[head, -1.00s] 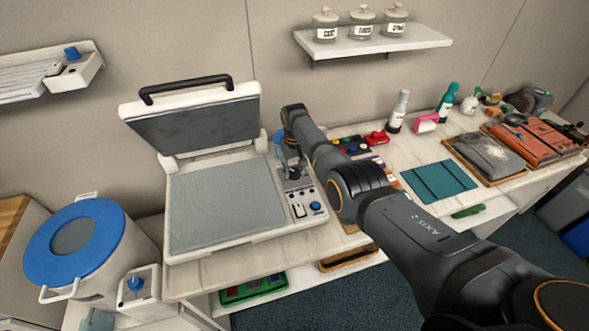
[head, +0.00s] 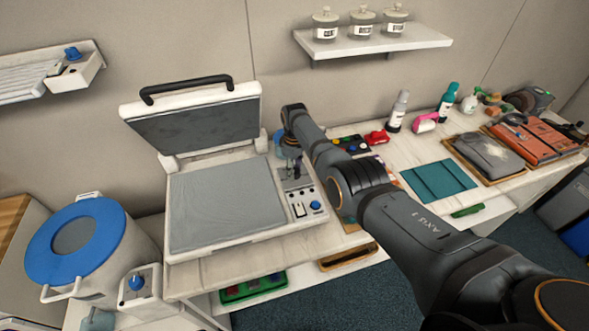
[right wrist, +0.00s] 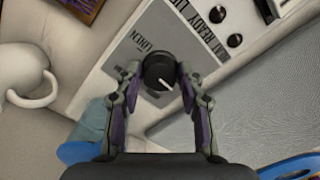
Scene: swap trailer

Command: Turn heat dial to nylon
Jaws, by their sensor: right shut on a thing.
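The heat press (head: 180,231) stands open on the white counter, its lid raised and its control panel on the right side. In the right wrist view the black heat dial (right wrist: 160,71) has a white pointer line and sits on a grey label panel (right wrist: 190,45). The printed settings are partly hidden and too small to read surely. My right gripper (right wrist: 160,75) has its two fingers on either side of the dial, shut on it. In the head view the right gripper (head: 292,165) is over the upper part of the panel. My left gripper is not in view.
A blue knob (head: 316,205) and a switch are lower on the panel. A white round appliance with a blue lid (head: 50,258) stands at left. A shelf with jars (head: 375,45) hangs above.

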